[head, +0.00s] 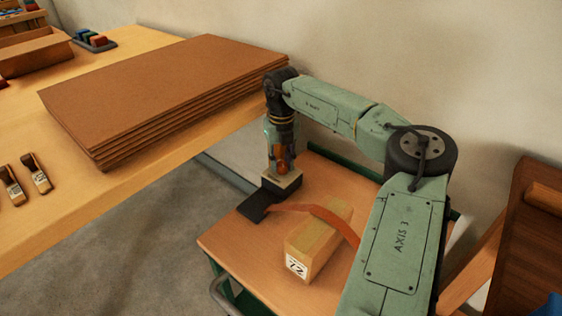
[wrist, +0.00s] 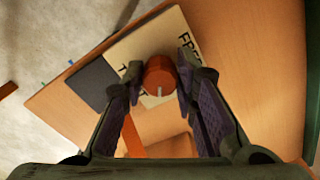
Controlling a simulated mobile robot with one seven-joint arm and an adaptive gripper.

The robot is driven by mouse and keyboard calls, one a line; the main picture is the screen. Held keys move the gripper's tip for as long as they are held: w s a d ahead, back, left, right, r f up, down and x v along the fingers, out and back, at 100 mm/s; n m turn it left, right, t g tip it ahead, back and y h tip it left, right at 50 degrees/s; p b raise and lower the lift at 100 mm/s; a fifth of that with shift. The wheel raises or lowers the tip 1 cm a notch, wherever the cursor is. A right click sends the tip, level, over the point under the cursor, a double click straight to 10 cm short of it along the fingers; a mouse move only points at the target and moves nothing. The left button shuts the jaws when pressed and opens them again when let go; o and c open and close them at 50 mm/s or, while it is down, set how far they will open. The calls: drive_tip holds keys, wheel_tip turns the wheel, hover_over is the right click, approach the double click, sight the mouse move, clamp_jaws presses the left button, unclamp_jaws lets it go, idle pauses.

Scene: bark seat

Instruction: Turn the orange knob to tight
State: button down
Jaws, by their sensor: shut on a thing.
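The orange knob (head: 283,166) sits on a small pale block (head: 290,182) with a dark base (head: 258,206), on the small wooden table. In the wrist view the orange knob (wrist: 159,74) is between the two fingers of my gripper (wrist: 156,72), which is shut on it. The knob's pale pointer mark faces the bottom of that view. The plate (wrist: 158,38) under it reads "FREE" at the right; a second word at the lower left is partly covered, with T's showing. My gripper (head: 281,160) points down onto the knob in the head view.
An orange strap (head: 318,211) runs from the dark base over a wooden block (head: 318,240) labelled 72. A workbench (head: 120,195) with stacked brown sheets (head: 165,90) stands at the left, close to my wrist. A wall is behind; a brown wooden piece (head: 525,240) is at the right.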

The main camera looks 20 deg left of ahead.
sight(283, 163)
drive_tip(key=m, duration=0.5)
drive_tip(key=shift+d+m+b, duration=0.15)
drive_tip(key=shift+m+b, duration=0.15)
drive_tip(key=m, duration=0.5)
drive_tip(key=shift+d+m+b, duration=0.1)
drive_tip(key=shift+m+b, duration=0.3)
drive_tip(key=c, duration=1.3)
unclamp_jaws()
drive_tip(key=shift+r, duration=0.15)
wheel_tip(283, 163, up, 12)
drive_tip(key=shift+f, duration=0.15)
